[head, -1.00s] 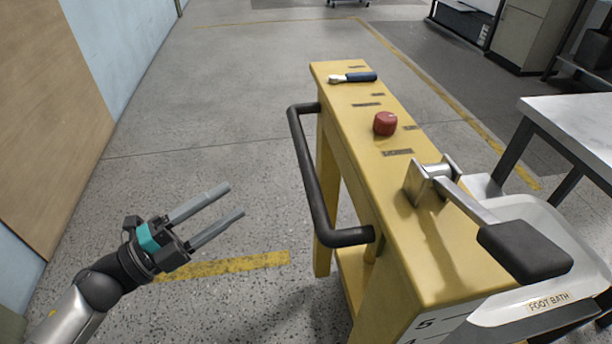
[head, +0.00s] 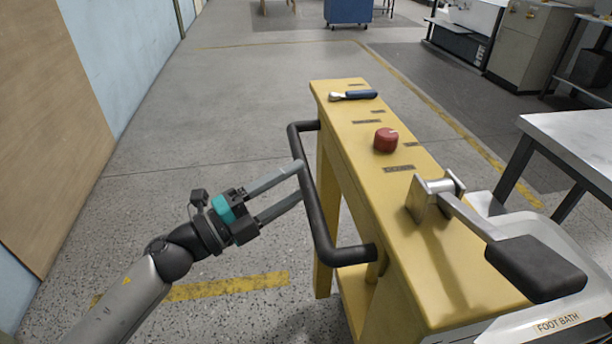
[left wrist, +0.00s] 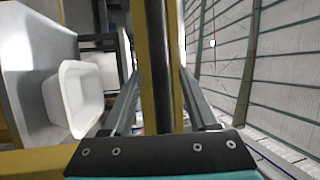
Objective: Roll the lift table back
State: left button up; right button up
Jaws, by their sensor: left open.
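The yellow lift table (head: 432,255) stands right of centre in the head view, with a black bar handle (head: 318,215) on its left side. A grey lever with a black pad (head: 537,268) sits on its near top. My left gripper (head: 301,181) is open, its fingertips at the handle's long bar. In the left wrist view the black bar (left wrist: 157,60) runs upright between the two fingers (left wrist: 160,98). I cannot tell if the fingers touch it. My right gripper is not in view.
A red knob (head: 385,140) and a blue-handled tool (head: 358,95) are on the table's top. A pale tub labelled FOOT BATH (head: 562,300) is at the near right, with a grey bench (head: 575,135) behind it. The floor left of the lift table is clear.

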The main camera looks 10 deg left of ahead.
pick_arm(q)
jog(key=shift+x, duration=1.45)
jog(key=shift+c, duration=0.2)
grip_shut()
